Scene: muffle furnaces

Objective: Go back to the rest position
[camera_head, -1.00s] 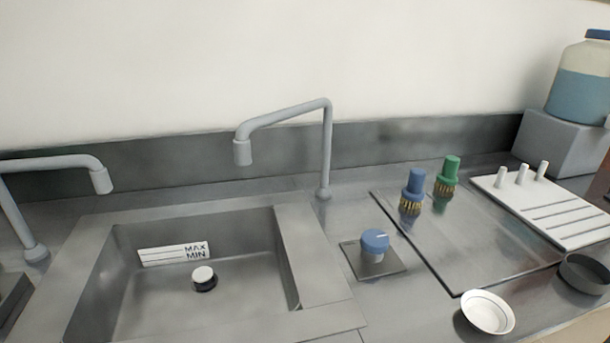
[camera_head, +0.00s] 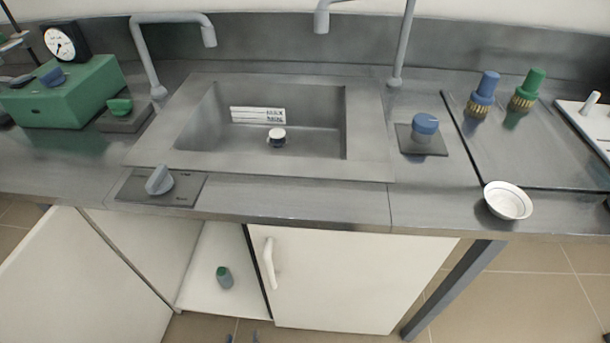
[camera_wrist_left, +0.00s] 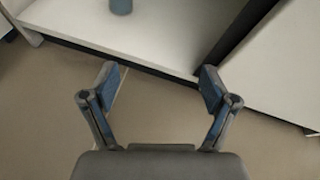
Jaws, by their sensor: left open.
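My left gripper (camera_wrist_left: 160,86) is open and empty in the left wrist view, its two blue-padded fingers spread wide over the floor in front of the open cabinet. In the head view only small blue tips of my left gripper (camera_head: 242,338) show at the bottom edge, below the cabinet. A small bottle with a green cap (camera_head: 224,278) stands on the cabinet floor; its lower part also shows at the top of the left wrist view (camera_wrist_left: 121,6), apart from the fingers. My right gripper is not in view.
The cabinet's left door (camera_head: 85,290) stands open and its right door (camera_head: 345,280) is shut. Above is a counter with a sink (camera_head: 365,125), two taps, a grey knob (camera_head: 159,181), a blue knob (camera_head: 426,124), brushes and a white bowl (camera_head: 508,201). The tiled floor in front looks clear.

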